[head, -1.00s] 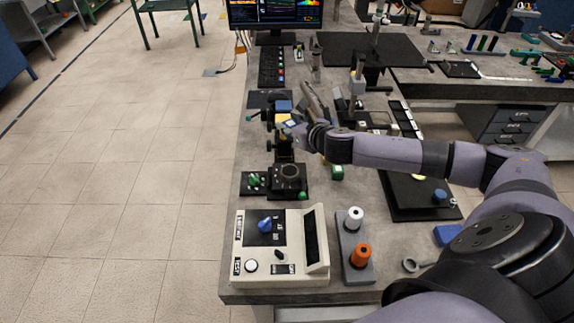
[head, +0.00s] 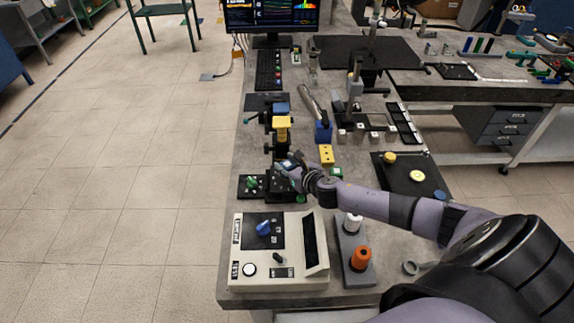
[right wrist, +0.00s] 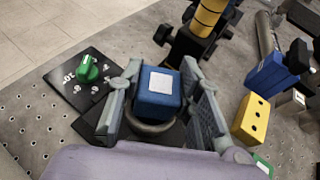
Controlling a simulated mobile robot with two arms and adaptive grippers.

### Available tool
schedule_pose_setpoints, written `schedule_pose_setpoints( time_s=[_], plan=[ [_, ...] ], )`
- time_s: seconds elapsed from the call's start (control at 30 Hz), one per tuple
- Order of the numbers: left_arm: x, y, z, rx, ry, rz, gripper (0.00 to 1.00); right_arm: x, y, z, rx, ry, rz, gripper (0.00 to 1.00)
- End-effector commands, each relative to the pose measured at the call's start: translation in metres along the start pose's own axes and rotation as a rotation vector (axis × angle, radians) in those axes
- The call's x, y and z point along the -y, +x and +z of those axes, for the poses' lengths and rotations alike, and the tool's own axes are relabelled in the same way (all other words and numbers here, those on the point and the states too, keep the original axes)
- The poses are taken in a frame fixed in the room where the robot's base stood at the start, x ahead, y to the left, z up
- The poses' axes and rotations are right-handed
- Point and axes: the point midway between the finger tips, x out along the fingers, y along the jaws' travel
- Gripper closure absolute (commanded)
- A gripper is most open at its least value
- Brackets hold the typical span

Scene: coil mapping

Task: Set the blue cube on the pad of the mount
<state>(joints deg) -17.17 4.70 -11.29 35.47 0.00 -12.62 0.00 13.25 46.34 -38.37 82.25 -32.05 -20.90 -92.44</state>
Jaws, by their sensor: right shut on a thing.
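The blue cube (right wrist: 158,90), with a pale square on its top face, sits between the two fingers of my right gripper (right wrist: 162,98) in the right wrist view. The gripper is shut on it. A dark round ring (right wrist: 150,127) shows just under the cube; I cannot tell if they touch. In the head view my right gripper (head: 289,165) is over the black mount with the round top (head: 279,186), which the hand and wrist mostly hide. The pad is hidden. My left gripper is not in view.
A black post with a yellow cylinder (head: 282,126) stands just beyond the hand. A green knob on a black plate (head: 251,184) is to the left. A yellow block (head: 326,153) and a blue block (head: 323,131) are to the right. A control box (head: 279,250) and spools stand nearer.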

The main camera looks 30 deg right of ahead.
Motion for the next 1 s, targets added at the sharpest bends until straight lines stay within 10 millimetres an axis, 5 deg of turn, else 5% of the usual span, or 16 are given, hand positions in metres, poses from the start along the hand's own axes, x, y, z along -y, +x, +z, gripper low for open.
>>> schedule_pose_setpoints(
  time_s=[0.27, 0.3, 0.6, 1.0],
  plan=[
    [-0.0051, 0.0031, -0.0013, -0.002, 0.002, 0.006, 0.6, 0.0001, 0.0014, -0.0031, 0.0, 0.0, 0.0, 0.96],
    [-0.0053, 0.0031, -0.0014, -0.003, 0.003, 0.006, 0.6, 0.0001, 0.0015, -0.0035, 0.0, 0.0, 0.0, 0.67],
    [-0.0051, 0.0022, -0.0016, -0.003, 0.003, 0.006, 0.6, 0.0001, 0.001, -0.0026, 0.0, 0.0, 0.0, 0.48],
    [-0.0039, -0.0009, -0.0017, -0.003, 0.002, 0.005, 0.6, 0.0006, -0.003, 0.0008, -0.001, -0.001, -0.001, 0.48]
  ],
)
